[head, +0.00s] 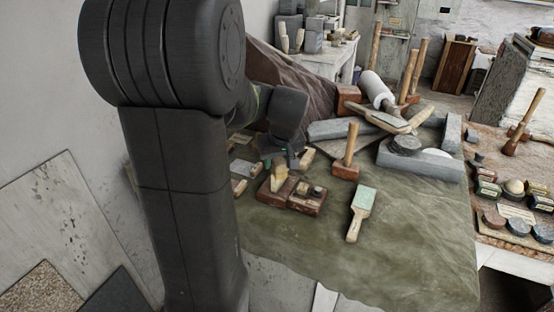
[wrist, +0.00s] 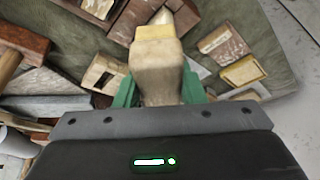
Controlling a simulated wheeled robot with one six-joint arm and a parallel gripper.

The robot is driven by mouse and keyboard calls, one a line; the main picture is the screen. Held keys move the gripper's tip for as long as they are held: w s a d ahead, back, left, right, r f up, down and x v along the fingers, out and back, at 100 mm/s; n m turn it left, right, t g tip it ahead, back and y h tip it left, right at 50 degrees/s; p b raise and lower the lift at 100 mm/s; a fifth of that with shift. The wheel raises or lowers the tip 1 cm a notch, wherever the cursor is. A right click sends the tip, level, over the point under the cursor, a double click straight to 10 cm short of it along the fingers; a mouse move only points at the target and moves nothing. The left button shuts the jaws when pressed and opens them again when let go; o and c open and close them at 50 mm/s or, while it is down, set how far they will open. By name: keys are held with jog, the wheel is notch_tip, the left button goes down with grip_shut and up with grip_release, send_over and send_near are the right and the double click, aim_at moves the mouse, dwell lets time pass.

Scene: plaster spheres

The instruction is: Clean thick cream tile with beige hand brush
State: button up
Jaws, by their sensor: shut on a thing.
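My gripper (head: 291,158) is shut on the beige hand brush (head: 278,178), a pale block-like handle with a yellowish end. In the wrist view the brush (wrist: 158,75) sits between the green fingers of my gripper (wrist: 160,90), its yellow end pointing away from me. It is over or beside the reddish-brown wooden blocks; I cannot tell whether it touches them. Several cream pieces lie around it. A thick cream-topped block (wrist: 243,70) lies right of the brush in the wrist view, but I cannot tell for sure which piece is the thick cream tile.
A wooden mallet (head: 348,160) stands behind to the right, and a green-faced paddle (head: 361,205) lies nearer the front. Stone blocks (head: 420,162) and more mallets crowd the back. The front of the green cloth (head: 400,255) is clear.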

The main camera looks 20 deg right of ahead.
jog(key=shift+w, duration=0.1)
jog(key=shift+w, duration=1.05)
jog(key=shift+s+a+b, duration=0.1)
jog(key=shift+s+b, duration=0.25)
jog(key=shift+s, duration=1.9)
jog(key=shift+w, duration=0.1)
jog(key=shift+w+d+p, duration=0.2)
jog(key=shift+w+p, duration=0.1)
jog(key=shift+w, duration=1.85)
jog(key=shift+s, duration=0.1)
